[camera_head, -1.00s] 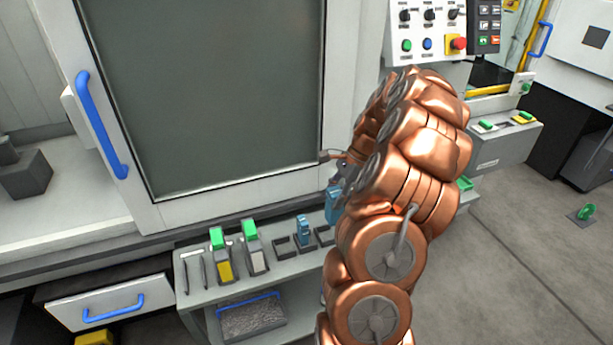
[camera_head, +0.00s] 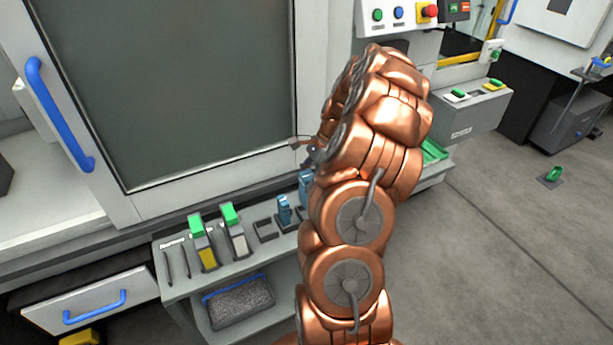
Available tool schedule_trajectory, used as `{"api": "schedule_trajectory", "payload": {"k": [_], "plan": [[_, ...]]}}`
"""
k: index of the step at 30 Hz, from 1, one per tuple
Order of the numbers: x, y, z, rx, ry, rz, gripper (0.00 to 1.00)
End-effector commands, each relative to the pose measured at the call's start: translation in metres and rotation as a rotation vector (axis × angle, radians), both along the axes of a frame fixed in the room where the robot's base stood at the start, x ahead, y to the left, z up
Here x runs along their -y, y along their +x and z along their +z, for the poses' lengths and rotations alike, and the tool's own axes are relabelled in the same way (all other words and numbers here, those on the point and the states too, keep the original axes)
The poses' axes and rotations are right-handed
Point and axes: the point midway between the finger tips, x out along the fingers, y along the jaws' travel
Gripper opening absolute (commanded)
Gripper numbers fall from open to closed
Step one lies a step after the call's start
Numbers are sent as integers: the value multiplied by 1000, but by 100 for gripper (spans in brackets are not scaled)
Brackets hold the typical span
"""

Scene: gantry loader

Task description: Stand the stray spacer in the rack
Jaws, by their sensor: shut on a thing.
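My gripper (camera_head: 313,158) shows only in part, a dark grey piece at the left edge of my copper arm; its fingertips are mostly hidden. Directly below it is an upright light-blue spacer (camera_head: 306,186), which it is shut on. The spacer is over the back right part of the rack, and its right side is hidden by my arm. I cannot tell whether its foot touches the rack. Another blue spacer (camera_head: 284,210) stands in a dark rack slot (camera_head: 300,213) area in front of it. An empty-looking square slot (camera_head: 265,229) lies to the left.
A grey shelf cart (camera_head: 180,292) carries two green-topped holders (camera_head: 197,225) and two thin dark tools (camera_head: 168,267) at left. The machine door (camera_head: 200,90) with a blue handle (camera_head: 60,115) stands close behind. Open floor (camera_head: 500,240) lies to the right.

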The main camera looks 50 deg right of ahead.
Motion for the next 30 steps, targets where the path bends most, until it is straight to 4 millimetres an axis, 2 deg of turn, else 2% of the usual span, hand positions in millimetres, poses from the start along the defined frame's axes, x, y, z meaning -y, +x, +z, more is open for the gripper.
{"api": "schedule_trajectory", "payload": {"k": [18, 30], "plan": [[0, 0, -40, 0, 0, 0, 11], [0, 0, -48, 0, 0, 1, 11]]}}
